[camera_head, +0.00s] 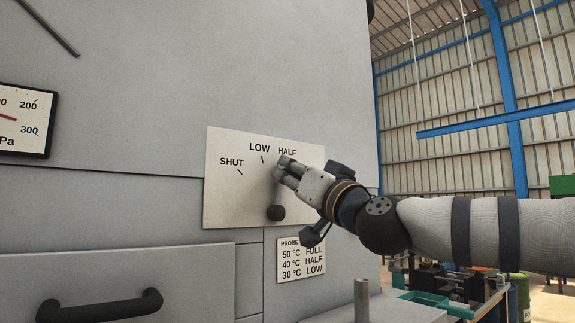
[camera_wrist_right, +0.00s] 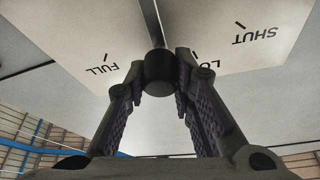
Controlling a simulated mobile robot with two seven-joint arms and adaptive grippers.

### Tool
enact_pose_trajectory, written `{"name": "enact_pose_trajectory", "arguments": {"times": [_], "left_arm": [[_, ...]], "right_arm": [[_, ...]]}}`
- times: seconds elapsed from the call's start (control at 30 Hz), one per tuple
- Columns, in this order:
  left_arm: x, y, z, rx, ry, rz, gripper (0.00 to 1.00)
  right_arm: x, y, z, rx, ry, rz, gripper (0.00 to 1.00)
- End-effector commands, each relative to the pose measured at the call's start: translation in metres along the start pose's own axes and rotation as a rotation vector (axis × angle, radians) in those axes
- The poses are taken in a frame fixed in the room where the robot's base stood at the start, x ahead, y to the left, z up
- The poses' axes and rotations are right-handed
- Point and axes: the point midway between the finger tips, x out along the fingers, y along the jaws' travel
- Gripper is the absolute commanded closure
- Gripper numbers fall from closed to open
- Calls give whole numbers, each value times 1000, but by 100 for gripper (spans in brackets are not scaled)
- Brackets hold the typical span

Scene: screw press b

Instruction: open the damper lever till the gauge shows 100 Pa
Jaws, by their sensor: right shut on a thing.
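A pale damper plate (camera_head: 222,205) on the grey machine wall carries the marks SHUT, LOW and HALF in the head view. A dark round hub (camera_head: 276,212) sits low on it. My right gripper (camera_head: 283,168) is in front of the plate near HALF. In the wrist view, the right gripper (camera_wrist_right: 160,90) is shut on the dark knob (camera_wrist_right: 159,73) of the grey damper lever (camera_wrist_right: 149,22); FULL, part of LOW and SHUT appear upside down. In the head view the gripper hides the knob. The gauge (camera_head: 27,140) is cut off at left; part of its red needle shows, but its reading cannot be told. My left gripper is not in view.
A probe card (camera_head: 301,260) lists temperatures against FULL, HALF and LOW below the plate. A black drawer handle (camera_head: 100,305) projects at the lower left. A grey post (camera_head: 361,300) stands below my right arm. A cluttered bench (camera_head: 450,285) is behind at the right.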

Motion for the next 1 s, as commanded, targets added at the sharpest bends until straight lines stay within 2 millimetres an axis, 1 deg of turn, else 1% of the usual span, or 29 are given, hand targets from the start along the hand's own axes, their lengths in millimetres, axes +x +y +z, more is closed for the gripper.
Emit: {"name": "enact_pose_trajectory", "arguments": {"times": [0.03, 0.3, 0.5, 0.9, 0.93, 1.0], "left_arm": [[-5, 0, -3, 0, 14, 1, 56], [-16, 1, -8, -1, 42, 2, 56], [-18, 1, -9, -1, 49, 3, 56], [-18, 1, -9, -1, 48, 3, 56], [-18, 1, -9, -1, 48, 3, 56], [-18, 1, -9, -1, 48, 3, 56]], "right_arm": [[0, -2, -6, 19, 5, 7, 100], [1, 9, -5, 130, 3, 54, 100], [1, 12, -3, 165, 3, 68, 100], [1, 14, -2, 170, 2, 71, 100], [1, 14, -2, 170, 2, 71, 70], [1, 14, -2, 170, 2, 71, 56]]}}
